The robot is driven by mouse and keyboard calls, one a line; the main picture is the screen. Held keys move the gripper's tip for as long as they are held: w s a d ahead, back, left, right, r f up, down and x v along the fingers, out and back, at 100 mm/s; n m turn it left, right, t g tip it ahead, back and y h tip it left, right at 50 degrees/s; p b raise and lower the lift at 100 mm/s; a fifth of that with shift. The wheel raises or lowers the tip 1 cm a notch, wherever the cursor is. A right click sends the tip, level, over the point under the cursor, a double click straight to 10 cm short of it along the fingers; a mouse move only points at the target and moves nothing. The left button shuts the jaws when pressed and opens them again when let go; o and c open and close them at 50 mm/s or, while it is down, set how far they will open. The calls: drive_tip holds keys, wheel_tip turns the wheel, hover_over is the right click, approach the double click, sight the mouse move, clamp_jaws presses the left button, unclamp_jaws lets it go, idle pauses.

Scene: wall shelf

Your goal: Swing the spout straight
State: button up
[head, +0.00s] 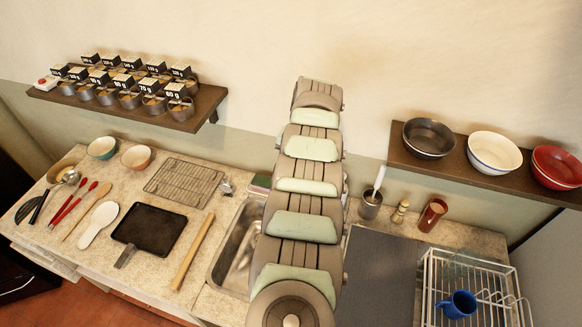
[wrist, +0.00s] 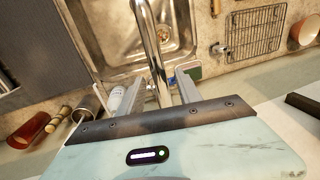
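The faucet spout (wrist: 151,42), a shiny metal tube, runs down the wrist view from the top edge, over the sink basin (wrist: 120,52). My gripper (wrist: 159,82) shows there as two grey fingers, spread apart, with the tube passing between them in the picture. I cannot tell whether either finger touches the spout or how deep it lies between them. The spout's lower end is hidden behind the gripper's body. In the head view my arm covers the faucet and my gripper; only the left part of the sink (head: 236,262) shows.
A green sponge (head: 260,184) lies behind the sink. A cup with a white-handled brush (head: 370,204), a small wooden-looking shaker (head: 400,211) and a brown cup (head: 432,214) stand right of my arm. A white dish rack (head: 430,290) holds a blue mug (head: 458,305). Shelves hang on both sides.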

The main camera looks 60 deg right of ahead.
drive_tip(key=shift+r, duration=0.1)
wheel_tip(320, 180, up, 10)
drive_tip(key=s+b, duration=0.2)
drive_tip(key=shift+d+r+b, duration=0.2)
drive_tip(key=shift+b, duration=0.1)
idle(0.5)
